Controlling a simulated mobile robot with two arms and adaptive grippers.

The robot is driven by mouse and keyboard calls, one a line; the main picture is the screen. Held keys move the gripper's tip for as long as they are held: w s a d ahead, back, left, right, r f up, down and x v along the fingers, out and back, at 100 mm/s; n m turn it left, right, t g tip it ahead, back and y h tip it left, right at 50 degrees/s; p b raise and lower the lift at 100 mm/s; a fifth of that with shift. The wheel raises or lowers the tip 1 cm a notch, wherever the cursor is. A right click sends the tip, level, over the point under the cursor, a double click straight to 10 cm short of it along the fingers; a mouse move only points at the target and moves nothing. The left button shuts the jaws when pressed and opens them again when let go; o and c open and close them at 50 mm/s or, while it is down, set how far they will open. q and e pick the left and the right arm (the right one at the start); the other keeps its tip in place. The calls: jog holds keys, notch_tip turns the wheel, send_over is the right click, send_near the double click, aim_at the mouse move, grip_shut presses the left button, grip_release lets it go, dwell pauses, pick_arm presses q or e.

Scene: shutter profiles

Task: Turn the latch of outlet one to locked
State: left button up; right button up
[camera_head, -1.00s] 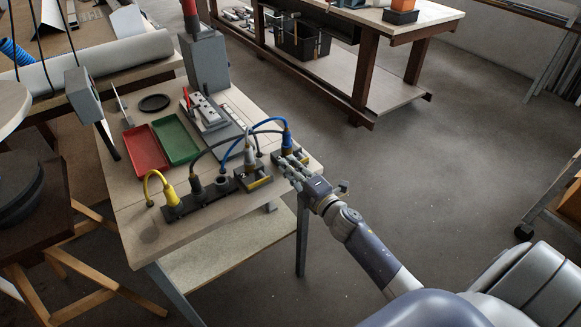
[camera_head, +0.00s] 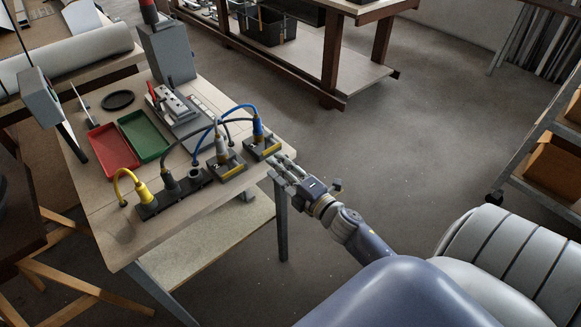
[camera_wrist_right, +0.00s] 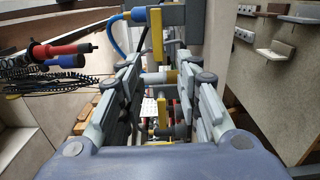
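A row of outlets lies along the table's near right edge. A dark block with a yellow bar (camera_head: 270,151) holds a blue plug (camera_head: 258,130) at the right end. A second block with a yellow bar (camera_head: 234,172) holds a grey plug (camera_head: 221,150) left of it. I cannot tell which is outlet one, nor read the latch positions. My right gripper (camera_head: 279,169) is just right of the blue plug's block, by the table edge. In the right wrist view, its fingers (camera_wrist_right: 162,82) are apart, with a yellow bar (camera_wrist_right: 157,33) beyond them. My left gripper is not in view.
A socket strip with a yellow plug (camera_head: 142,190) and a black plug (camera_head: 170,182) continues left. Cables arch over the table. A red tray (camera_head: 112,148) and a green tray (camera_head: 145,135) lie behind. Open floor (camera_head: 390,150) is at right.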

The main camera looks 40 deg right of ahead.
jog(key=s, duration=0.4)
jog(key=shift+s+d, duration=0.2)
jog(key=shift+s, duration=0.15)
jog(key=shift+f, duration=0.1)
